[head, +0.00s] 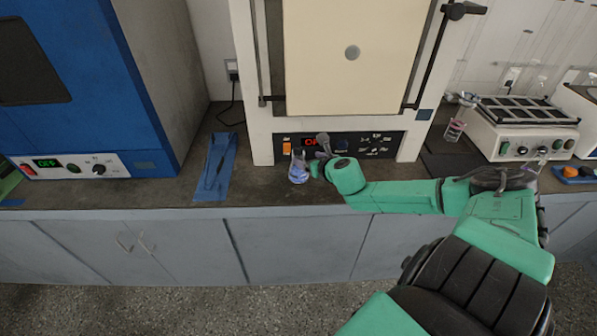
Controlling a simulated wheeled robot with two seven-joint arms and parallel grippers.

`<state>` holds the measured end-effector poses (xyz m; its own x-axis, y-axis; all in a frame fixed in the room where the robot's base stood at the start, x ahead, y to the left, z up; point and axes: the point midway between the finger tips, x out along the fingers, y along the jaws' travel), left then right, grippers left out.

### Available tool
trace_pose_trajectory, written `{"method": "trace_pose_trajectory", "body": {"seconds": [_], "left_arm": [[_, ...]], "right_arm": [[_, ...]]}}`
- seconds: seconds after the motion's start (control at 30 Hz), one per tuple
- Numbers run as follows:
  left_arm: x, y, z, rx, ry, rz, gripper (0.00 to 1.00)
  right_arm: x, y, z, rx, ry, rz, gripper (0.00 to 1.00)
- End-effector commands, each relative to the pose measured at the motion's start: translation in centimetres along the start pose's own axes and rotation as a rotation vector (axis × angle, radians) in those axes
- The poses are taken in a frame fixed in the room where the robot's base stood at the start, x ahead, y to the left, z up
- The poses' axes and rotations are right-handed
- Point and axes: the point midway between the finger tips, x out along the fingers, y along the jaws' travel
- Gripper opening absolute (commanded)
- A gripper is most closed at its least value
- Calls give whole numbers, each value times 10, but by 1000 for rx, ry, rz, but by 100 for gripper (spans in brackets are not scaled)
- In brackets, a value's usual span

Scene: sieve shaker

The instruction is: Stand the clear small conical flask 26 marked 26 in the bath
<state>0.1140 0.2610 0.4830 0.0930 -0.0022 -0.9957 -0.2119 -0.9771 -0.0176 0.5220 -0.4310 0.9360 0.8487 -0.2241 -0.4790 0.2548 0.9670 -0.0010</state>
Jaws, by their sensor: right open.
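A small conical flask (299,171) with bluish contents stands upright on the dark bench, in front of the white oven's control panel. Its marking is too small to read. My right gripper (312,153) is open just to the right of the flask, close to its neck; I cannot tell whether they touch. A white unit with a dark rack top (527,141) stands at the right of the bench and may be the bath; I cannot tell for sure. My left gripper is not in view.
A blue oven (80,75) stands at the left, with a blue tray-like item (215,167) right of it. The white oven (247,95) rises behind the flask. A vessel with pink contents (455,129) is left of the rack unit. Glassware stands behind it. The bench's front edge is close.

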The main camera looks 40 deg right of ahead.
Motion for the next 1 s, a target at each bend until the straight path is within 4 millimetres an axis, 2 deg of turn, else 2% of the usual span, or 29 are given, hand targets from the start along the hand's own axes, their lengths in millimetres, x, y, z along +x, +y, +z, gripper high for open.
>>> {"method": "trace_pose_trajectory", "body": {"seconds": [0.2, 0.3, 0.57, 0.6, 0.67, 0.7, 0.8, 1.0], "left_arm": [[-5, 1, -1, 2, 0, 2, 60], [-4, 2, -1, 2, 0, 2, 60], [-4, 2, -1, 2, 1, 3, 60], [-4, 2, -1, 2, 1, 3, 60], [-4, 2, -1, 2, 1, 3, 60], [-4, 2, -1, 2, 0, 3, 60], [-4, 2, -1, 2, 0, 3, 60], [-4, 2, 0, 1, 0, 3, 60]], "right_arm": [[26, 8, 7, 9, -4, 3, 82], [42, 7, 5, 6, -2, 0, 82], [48, 7, 3, -1, 1, 2, 82], [48, 7, 3, 0, 1, 1, 75], [48, 7, 3, 0, 0, 1, 52], [48, 7, 3, 0, 0, 1, 36], [48, 7, 3, 0, 0, 1, 0], [48, 7, 3, 0, 0, 1, 0]]}}
